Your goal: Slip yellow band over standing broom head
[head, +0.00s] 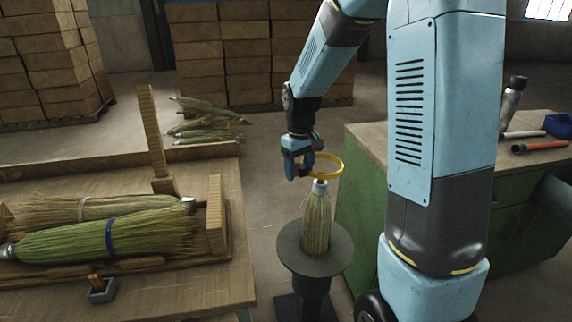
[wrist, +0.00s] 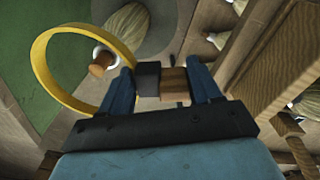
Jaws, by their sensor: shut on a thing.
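My gripper (head: 303,170) is shut on the yellow band (head: 341,168), gripping it at its left side in the head view. The band is a stiff, tilted ring. A standing broom head (head: 316,220) of pale bristles rises from a round dark stand (head: 289,243), its narrow pale collar at the top. The band appears just above this collar; I cannot tell whether it encircles the tip. In the wrist view the band (wrist: 47,80) lies left of my fingers (wrist: 163,85), and the broom's brown tip (wrist: 103,63) shows within the ring.
A wooden table (head: 180,290) at left holds two lying brooms (head: 60,242) in a rack with upright posts. A green cabinet (head: 361,205) stands close at right, with a bottle (head: 511,105) on top. Boxes and loose brooms lie behind.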

